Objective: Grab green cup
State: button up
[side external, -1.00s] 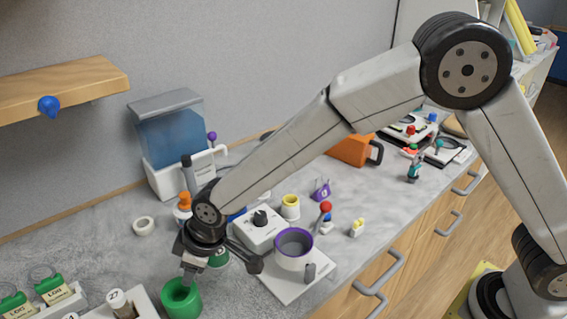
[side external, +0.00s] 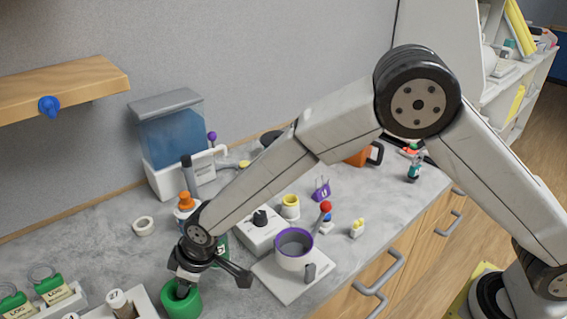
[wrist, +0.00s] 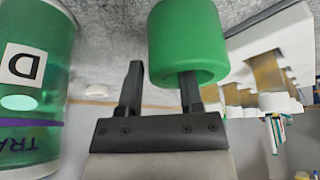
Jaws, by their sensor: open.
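The green cup (side external: 181,300) stands upright on the grey counter at the lower left of the side view. In the wrist view the cup (wrist: 187,38) is at top centre with its rim towards me. My gripper (wrist: 160,80) is open. Its right finger reaches into the cup's mouth and its left finger is outside, beside the wall, so the fingers straddle the wall. The tip of the inside finger is hidden by the cup. In the side view my gripper (side external: 182,289) is down at the cup's rim.
A green container marked D (wrist: 35,90) stands close on the left in the wrist view. A white rack (side external: 135,302) is left of the cup. A purple-rimmed pot (side external: 294,252) sits on a white plate to the right. A white tape roll (side external: 143,226) lies behind.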

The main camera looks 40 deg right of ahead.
dwell(0.4)
grip_shut()
jog(key=shift+r, duration=0.2)
jog(key=shift+r, duration=0.55)
notch_tip(320, 180, up, 2)
jog(key=s+d+r, duration=0.7)
jog(key=s+r, duration=0.2)
jog(key=s, duration=0.3)
jog(key=shift+d+r, duration=0.25)
jog(key=shift+r, duration=0.05)
